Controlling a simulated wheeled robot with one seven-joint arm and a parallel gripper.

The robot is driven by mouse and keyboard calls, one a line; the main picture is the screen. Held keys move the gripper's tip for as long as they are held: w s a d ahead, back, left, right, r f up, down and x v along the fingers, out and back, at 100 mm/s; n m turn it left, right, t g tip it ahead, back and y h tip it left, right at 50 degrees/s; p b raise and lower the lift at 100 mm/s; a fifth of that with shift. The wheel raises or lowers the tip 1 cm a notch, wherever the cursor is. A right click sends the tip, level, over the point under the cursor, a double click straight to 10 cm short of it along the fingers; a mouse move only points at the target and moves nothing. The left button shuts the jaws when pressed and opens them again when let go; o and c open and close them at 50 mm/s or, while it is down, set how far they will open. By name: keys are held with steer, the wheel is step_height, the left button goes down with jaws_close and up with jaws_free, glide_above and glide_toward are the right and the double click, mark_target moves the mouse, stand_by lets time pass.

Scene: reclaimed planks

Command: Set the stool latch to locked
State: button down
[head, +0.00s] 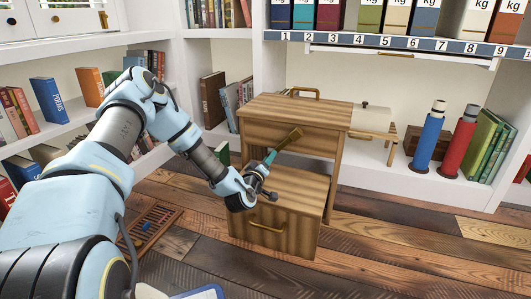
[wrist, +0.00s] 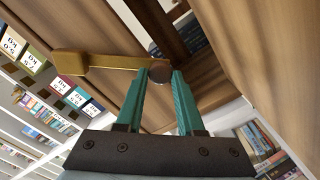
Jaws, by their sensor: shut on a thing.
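The wooden step stool (head: 295,108) stands on the plank floor with a higher and a lower step. Its brass latch lever (head: 290,137) sits on the face above the lower step and slants up to the right. In the wrist view the lever (wrist: 95,63) runs leftward to a wide end, with a round brown piece (wrist: 160,72) at its other end. My gripper (head: 270,157) has its teal fingers at the lever's lower left end. In the wrist view its fingertips (wrist: 162,76) close around the round piece. The latch's lock marks are not visible.
A brass handle (head: 267,228) sticks out from the stool's lower front. A wooden tray (head: 150,222) lies on the floor at left. Blue (head: 428,138) and red (head: 459,142) bottles stand on the right shelf. Floor to the stool's right is clear.

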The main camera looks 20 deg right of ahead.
steer(key=n, duration=0.2)
steer(key=s+d+f+n+p, duration=0.1)
steer(key=shift+s+d+f+n, duration=0.15)
steer(key=shift+s+f+n, duration=0.05)
steer(key=shift+n, duration=0.2)
steer(key=shift+s+d+f+n+p, duration=0.2)
steer(key=shift+s+d+n, duration=0.15)
steer(key=shift+n, duration=0.4)
steer(key=shift+s+d+f+n+p, duration=0.15)
steer(key=shift+s+d+n, duration=0.2)
steer(key=shift+n, duration=0.45)
steer(key=shift+s+d+f+n+p, duration=0.1)
steer(key=shift+s+d+n+p, duration=0.2)
steer(key=shift+n, duration=0.45)
steer(key=shift+d+r, duration=0.1)
steer(key=c, duration=0.6)
jaws_free()
steer(key=shift+o, duration=0.2)
steer(key=p+v, duration=0.3)
steer(key=v, duration=0.7)
steer(key=shift+s+a+p, duration=0.3)
steer(key=shift+p, duration=0.05)
steer(key=shift+w+r, duration=0.1)
